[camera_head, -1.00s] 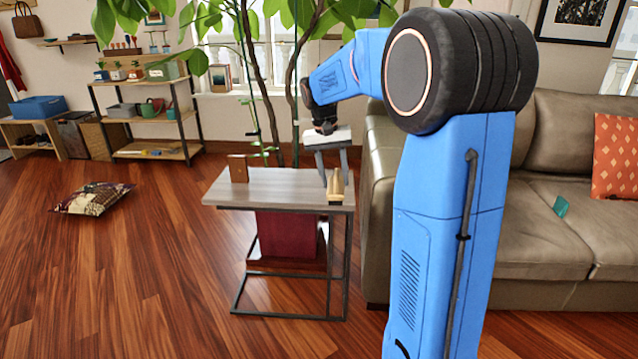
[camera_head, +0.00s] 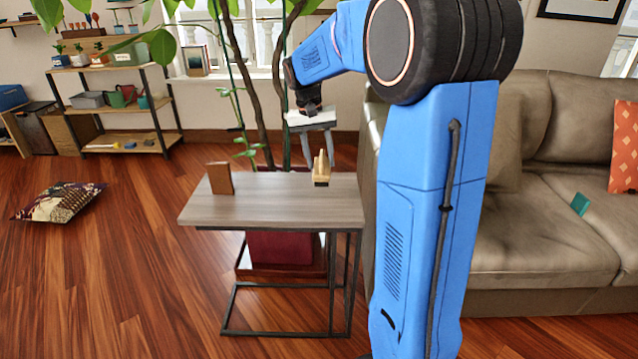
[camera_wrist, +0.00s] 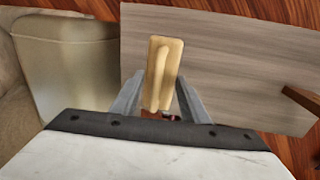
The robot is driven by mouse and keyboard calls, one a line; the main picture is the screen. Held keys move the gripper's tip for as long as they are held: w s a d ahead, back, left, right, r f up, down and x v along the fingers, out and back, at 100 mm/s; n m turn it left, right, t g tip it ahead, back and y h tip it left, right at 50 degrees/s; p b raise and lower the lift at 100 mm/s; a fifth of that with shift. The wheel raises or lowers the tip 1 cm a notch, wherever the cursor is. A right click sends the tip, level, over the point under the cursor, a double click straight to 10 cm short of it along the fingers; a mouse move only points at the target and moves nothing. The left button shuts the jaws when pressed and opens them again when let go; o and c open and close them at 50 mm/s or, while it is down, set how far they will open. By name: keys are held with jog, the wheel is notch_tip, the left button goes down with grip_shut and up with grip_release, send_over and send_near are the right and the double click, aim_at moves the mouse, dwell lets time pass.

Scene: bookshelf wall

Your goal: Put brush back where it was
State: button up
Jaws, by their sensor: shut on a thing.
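A pale wooden brush (camera_head: 321,170) is between the fingers of my gripper (camera_head: 319,158), which is shut on it. In the head view it appears in front of the back part of the grey-topped side table (camera_head: 265,208), right of middle. In the wrist view the brush (camera_wrist: 163,65) points away from my gripper (camera_wrist: 160,98), its long raised handle facing up, with the tabletop (camera_wrist: 230,50) behind it. I cannot tell how far above the tabletop it is.
A small brown wooden object (camera_head: 220,178) stands on the table's left part. The leather sofa (camera_head: 530,200) is close on the right. A plant rises behind the table. A shelf unit (camera_head: 120,110) stands at the back left, and a patterned cushion (camera_head: 60,202) lies on the floor.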

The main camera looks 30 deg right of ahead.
jog(key=shift+f, duration=3.6)
jog(key=shift+f, duration=0.1)
jog(key=o, duration=1)
jog(key=shift+c, duration=0.2)
jog(key=r, duration=0.4)
jog(key=a+r, duration=0.1)
jog(key=r, duration=0.2)
jog(key=w+r, duration=0.1)
jog(key=r, duration=0.3)
jog(key=shift+a+r, duration=0.3)
jog(key=shift+a, duration=0.05)
jog(key=s+a+r+n+t, duration=0.15)
jog(key=s+a, duration=0.25)
jog(key=s, duration=0.4)
jog(key=s+a+f+n+t, duration=0.15)
jog(key=s+a, duration=0.25)
jog(key=s, duration=0.4)
jog(key=s+a+f+n+t, duration=0.1)
jog(key=s+a+f+n, duration=0.1)
jog(key=s, duration=0.6)
jog(key=s+a+f+n+t+y, duration=0.1)
jog(key=s+a+f, duration=0.3)
jog(key=s, duration=0.4)
jog(key=shift+f+n+t+y, duration=0.3)
jog(key=shift+f+n+t, duration=0.15)
jog(key=shift+f, duration=0.2)
